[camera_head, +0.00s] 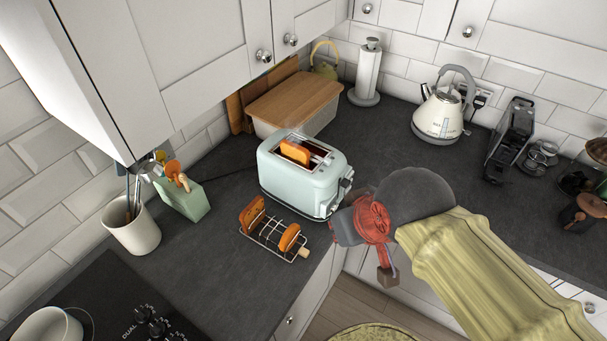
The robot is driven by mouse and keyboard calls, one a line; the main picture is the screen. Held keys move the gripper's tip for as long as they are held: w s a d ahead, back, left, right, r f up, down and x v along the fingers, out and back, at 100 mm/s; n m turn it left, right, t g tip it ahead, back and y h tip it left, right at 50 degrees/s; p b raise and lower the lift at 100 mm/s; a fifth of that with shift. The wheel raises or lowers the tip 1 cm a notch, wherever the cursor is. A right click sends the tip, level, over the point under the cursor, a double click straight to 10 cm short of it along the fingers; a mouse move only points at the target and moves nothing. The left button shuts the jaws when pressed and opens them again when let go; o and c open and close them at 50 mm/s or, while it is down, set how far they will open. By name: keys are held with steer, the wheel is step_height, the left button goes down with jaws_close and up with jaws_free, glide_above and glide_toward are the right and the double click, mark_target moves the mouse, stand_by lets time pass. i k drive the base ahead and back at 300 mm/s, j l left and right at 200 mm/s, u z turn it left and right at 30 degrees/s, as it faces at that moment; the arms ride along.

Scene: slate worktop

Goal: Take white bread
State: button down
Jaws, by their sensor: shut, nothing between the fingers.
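A golden-brown bread slice (295,152) stands upright in a slot of the pale mint toaster (300,192), its top above the slot. A wire toast rack (268,238) in front of the toaster holds two browned slices, one at its left end (252,214) and one at its right (289,237). No plainly white slice shows, so I cannot tell which is the white bread. My gripper (352,224), red and dark grey, is beside the toaster's lower right end, shut and empty. Whether it touches the toaster is unclear.
A wooden-lidded bread bin (293,99) stands behind the toaster. A cream kettle (440,112) and paper towel roll (368,72) are at the back. A utensil cup (131,228) and a mint box (184,199) stand left. Wall cupboards overhang the left side.

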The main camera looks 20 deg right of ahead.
mark_target(301, 157)
steer(key=i+l+u, duration=0.15)
steer(key=u, duration=0.15)
steer(key=i+l+u, duration=0.15)
steer(key=l+u, duration=0.15)
steer(key=i+l+u, duration=0.1)
steer(key=l+u, duration=0.2)
steer(key=l, duration=0.1)
